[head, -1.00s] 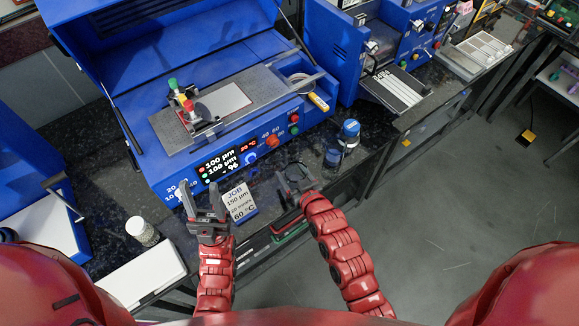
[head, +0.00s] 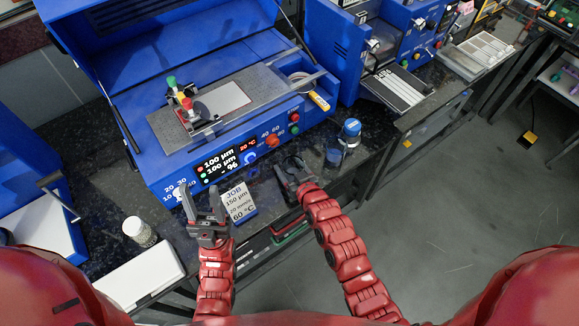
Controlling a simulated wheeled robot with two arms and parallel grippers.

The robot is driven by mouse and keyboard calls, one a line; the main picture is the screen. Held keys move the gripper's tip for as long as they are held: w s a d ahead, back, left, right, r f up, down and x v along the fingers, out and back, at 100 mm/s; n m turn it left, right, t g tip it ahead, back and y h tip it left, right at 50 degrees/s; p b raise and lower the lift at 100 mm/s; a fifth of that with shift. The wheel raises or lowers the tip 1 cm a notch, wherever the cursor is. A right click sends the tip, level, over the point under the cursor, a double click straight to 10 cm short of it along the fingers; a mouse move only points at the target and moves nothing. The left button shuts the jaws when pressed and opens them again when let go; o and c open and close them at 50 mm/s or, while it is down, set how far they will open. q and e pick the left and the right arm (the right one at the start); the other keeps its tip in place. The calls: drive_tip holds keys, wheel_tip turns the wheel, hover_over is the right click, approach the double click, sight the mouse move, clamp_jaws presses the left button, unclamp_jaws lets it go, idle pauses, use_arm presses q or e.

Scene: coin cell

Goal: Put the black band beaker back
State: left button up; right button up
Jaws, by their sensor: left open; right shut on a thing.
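My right gripper (head: 291,172) is shut on a small, dark-rimmed round vessel (head: 297,164), which looks like the black band beaker. It is near the front edge of the dark bench, right of the job card. The fingers hide part of the vessel, and I cannot tell whether its base touches the bench. My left gripper (head: 203,196) is open and empty, in front of the blue coating machine and left of the job card.
The job card (head: 238,203) stands between the grippers. The blue machine (head: 160,165) is behind. A white-lidded jar (head: 136,229) stands at left.

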drive_tip(key=shift+f, duration=0.15)
drive_tip(key=o, duration=1.4)
drive_tip(key=shift+c, duration=0.2)
drive_tip(key=shift+r, duration=0.25)
